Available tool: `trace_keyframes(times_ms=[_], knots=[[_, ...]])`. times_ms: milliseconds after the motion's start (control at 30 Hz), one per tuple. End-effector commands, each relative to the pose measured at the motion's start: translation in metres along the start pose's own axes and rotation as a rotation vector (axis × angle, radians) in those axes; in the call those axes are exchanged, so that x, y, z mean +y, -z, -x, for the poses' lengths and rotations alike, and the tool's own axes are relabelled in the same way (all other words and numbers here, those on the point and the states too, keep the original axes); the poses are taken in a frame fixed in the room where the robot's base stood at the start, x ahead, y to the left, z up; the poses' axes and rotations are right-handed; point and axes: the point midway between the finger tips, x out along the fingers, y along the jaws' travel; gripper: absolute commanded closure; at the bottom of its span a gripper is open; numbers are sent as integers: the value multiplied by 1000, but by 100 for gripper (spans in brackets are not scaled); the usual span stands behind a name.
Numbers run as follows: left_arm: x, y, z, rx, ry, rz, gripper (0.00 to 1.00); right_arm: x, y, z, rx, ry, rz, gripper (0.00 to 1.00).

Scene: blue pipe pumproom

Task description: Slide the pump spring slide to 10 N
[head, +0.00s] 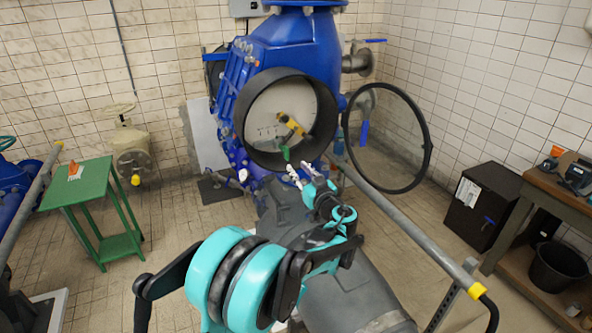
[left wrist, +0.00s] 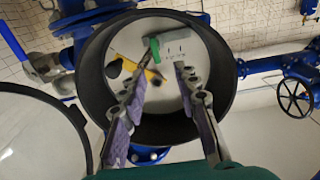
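A round black housing (head: 240,120) is open at the front of the blue pump and has a pale dial plate with small dark marks inside. A green piece (head: 285,153), which looks like the slide, sits low in it, below a yellow and black pointer (head: 290,122). The green piece also shows in the left wrist view (left wrist: 154,48), left of the plate's marks. My left gripper (head: 300,173) is just in front of the housing's lower right rim. In the left wrist view its fingers (left wrist: 162,70) are apart and empty, pointing at the dial; contact with the green piece is not visible.
A round glass cover (head: 428,150) with a black rim stands swung open to the right. A grey rail (head: 410,235) runs diagonally at the lower right. A green table (head: 90,180) stands left; a black cabinet (head: 480,205) and workbench (head: 555,210) stand right.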

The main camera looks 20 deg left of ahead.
Motion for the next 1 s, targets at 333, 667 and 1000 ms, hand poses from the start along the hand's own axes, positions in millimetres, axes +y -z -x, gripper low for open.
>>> trace_keyframes(times_ms=[333,667,1000], knots=[[2,10,-27,0,2,0,69,0,32,44,0,0,0,60],[0,0,-58,0,2,-1,69,0,42,59,0,0,0,60],[0,0,-110,0,2,0,69,0,42,59,0,0,0,60]])
